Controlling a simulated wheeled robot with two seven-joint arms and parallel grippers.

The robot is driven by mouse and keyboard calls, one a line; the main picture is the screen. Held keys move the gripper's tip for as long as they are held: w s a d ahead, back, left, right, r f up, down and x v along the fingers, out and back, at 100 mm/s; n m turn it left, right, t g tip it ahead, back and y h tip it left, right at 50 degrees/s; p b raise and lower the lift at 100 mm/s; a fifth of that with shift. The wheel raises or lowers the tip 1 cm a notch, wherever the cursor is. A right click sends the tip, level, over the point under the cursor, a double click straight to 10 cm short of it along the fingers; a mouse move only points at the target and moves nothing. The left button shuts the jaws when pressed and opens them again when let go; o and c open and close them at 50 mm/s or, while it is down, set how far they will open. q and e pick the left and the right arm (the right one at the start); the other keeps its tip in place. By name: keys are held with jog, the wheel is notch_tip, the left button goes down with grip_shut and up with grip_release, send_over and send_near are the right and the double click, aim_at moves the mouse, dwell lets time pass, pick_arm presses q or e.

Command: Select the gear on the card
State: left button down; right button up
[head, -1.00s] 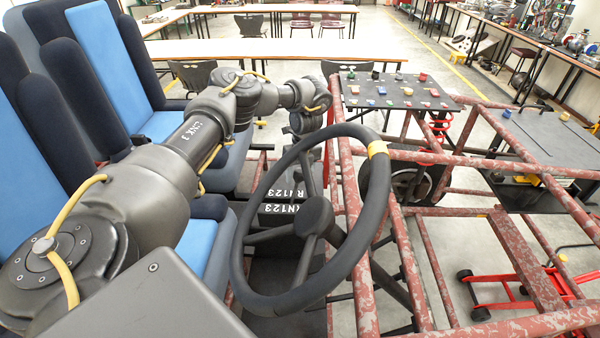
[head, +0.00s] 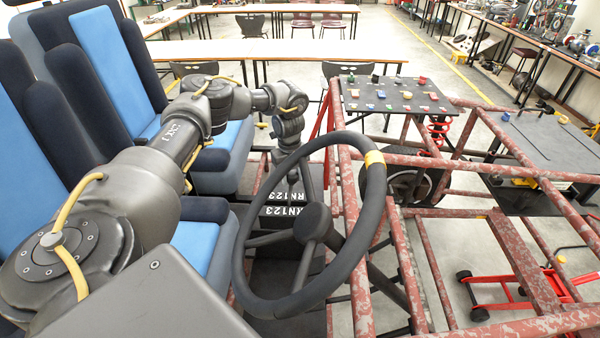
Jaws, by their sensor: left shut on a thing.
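My left arm reaches over the seats to the far side of the black steering wheel (head: 362,235). My left gripper (head: 293,178) points down there, just above the black boxes marked RN123 (head: 284,211). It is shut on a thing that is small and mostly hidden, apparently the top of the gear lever. The wheel's rim passes close to the gripper in the picture. I cannot make out a card or its marking. My right gripper is out of view.
The red tube frame (head: 430,285) fills the right side. A dark board with small coloured blocks (head: 395,96) stands behind the wheel. Blue and black seats (head: 95,60) stand at the left. A red trolley (head: 520,295) is on the floor at the right.

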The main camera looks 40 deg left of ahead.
pick_arm(q)
jog(key=s+a+t+h, duration=0.2)
jog(key=s+a, duration=0.3)
jog(key=a, duration=0.1)
jog(key=shift+a+f+h, duration=0.2)
jog(key=shift+f+h, duration=0.05)
jog(key=shift+h, duration=0.15)
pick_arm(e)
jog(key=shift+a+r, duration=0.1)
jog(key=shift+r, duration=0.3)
pick_arm(q)
jog(key=c, duration=0.9)
grip_release()
jog(key=shift+w, duration=0.1)
jog(key=shift+r, duration=0.1)
jog(key=shift+b+v, duration=0.85)
jog(key=shift+v, duration=4.5)
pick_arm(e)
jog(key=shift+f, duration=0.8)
